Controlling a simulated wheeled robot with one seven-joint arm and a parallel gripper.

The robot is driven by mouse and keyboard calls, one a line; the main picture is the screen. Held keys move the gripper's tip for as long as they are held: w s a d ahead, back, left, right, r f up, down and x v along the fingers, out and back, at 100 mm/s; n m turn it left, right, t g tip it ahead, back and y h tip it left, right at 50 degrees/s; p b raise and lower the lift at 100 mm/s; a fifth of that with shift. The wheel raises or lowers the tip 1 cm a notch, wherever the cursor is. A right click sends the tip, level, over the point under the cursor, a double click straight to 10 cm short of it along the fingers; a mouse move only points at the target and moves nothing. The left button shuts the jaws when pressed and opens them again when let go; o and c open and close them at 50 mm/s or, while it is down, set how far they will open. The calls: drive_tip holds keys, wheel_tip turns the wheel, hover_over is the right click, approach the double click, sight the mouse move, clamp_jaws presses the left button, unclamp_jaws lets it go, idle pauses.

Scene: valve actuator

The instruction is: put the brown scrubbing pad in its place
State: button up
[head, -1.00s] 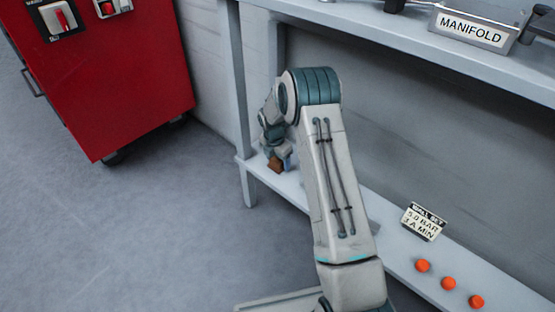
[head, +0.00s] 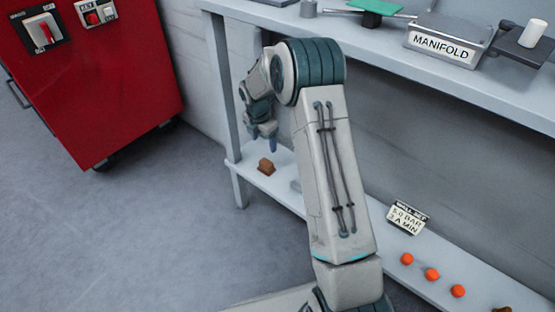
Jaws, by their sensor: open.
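A small brown block (head: 266,166), which looks like the scrubbing pad, rests on the left end of the lower white shelf (head: 285,197). My gripper (head: 264,141) is above it, apart from it, with its fingers pointing down. The gripper is open and empty. It is small in the head view and partly hidden by my arm. I cannot tell whether the block lies on a marked spot.
A red cabinet (head: 95,90) stands at left.

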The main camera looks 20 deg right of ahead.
drive_tip(key=s+r+m, duration=1.1)
drive_tip(key=s+r, duration=0.3)
drive_tip(key=s, duration=0.1)
drive_tip(key=s+r+m+y, duration=0.1)
drive_tip(key=s+r+m, duration=0.1)
drive_tip(key=s+m, duration=1.1)
drive_tip(key=s, duration=0.7)
drive_tip(key=shift+d+r, duration=0.3)
drive_tip(key=shift+r, duration=0.1)
